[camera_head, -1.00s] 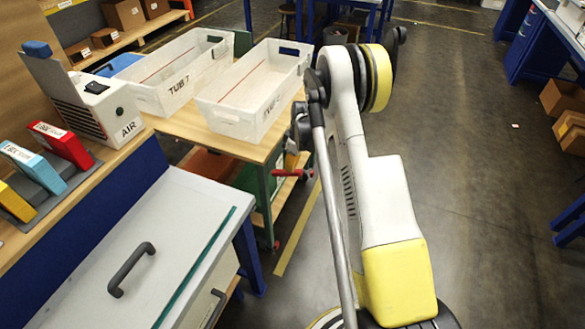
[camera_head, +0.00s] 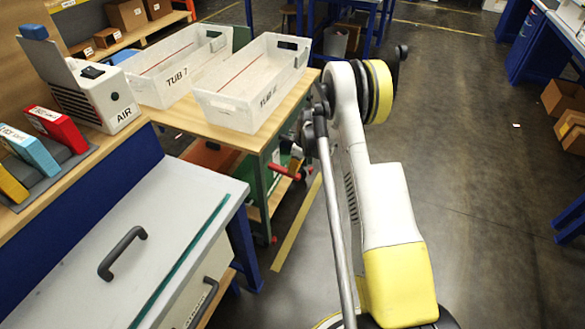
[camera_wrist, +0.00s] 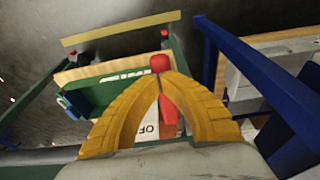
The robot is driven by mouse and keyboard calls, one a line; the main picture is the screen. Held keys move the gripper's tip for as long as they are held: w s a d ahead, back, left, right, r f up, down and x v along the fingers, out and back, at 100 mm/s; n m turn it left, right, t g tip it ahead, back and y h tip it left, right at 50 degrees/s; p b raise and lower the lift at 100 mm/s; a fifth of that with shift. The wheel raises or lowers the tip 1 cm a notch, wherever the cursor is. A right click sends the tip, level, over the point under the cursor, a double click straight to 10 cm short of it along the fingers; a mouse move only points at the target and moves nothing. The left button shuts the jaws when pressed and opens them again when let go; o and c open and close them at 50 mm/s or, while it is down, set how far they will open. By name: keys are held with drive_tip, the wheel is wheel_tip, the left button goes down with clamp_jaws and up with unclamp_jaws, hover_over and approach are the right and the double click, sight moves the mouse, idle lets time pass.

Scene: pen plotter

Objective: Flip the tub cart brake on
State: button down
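The tub cart (camera_head: 262,146) has a wooden top and a green frame. Its red brake lever (camera_head: 279,168) shows on the near right side. In the wrist view, a round red knob (camera_wrist: 160,62) sits just beyond my fingertips. A red lever part (camera_wrist: 168,108) shows between my yellow fingers, beside a white label with partly hidden lettering. My gripper (camera_wrist: 159,78) has its fingertips together or nearly so, over the lever just below the knob. I cannot tell whether the lever is pinched or only behind them. In the head view my arm hides most of the gripper.
Two white tubs (camera_head: 264,122) stand on the cart. A grey-topped bench with a handle (camera_head: 122,253) and blue legs is close on the left. The AIR unit (camera_head: 108,98) and coloured boxes line the bench. The floor (camera_head: 470,190) on the right is open.

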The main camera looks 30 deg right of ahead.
drive_tip(key=shift+s+d+f+t+y, duration=0.15)
drive_tip(key=shift+d+f+t+y, duration=0.1)
drive_tip(key=shift+f+t+y, duration=0.6)
drive_tip(key=shift+a+t, duration=0.15)
drive_tip(key=shift+t, duration=0.3)
drive_tip(key=shift+a+f, duration=0.1)
drive_tip(key=shift+f, duration=0.4)
drive_tip(key=shift+r, duration=0.1)
